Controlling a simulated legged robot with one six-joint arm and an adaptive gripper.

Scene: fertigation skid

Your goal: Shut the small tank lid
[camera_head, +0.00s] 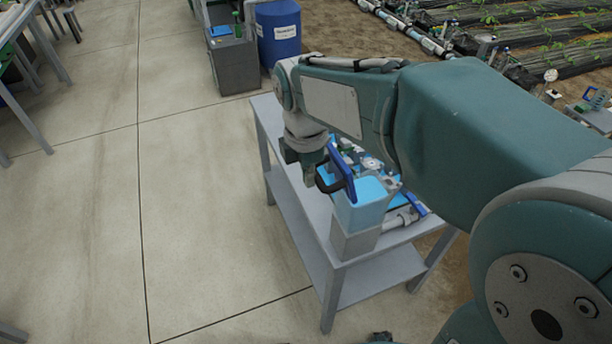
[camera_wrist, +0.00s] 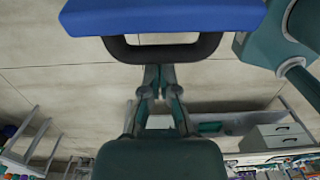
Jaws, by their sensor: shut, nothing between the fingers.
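The small tank (camera_head: 358,222) stands on the near end of a grey bench, with light blue showing inside its open top. Its blue lid (camera_head: 343,172) stands raised, tilted up from the tank. A dark loop handle (camera_head: 327,184) sticks out from the lid's left side. In the wrist view the lid (camera_wrist: 165,16) fills the top, with the handle (camera_wrist: 165,52) below it. My gripper (camera_wrist: 159,70) is shut and empty, its fingertips at the handle's edge; I cannot tell whether they touch. In the head view my gripper (camera_head: 314,168) is beside the lid, partly hidden.
The grey bench (camera_head: 305,222) has a lower shelf and carries pipes and small fittings behind the tank, partly hidden by my arm. A blue barrel (camera_head: 279,35) and a grey cabinet (camera_head: 235,66) stand farther back. The concrete floor left of the bench is clear.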

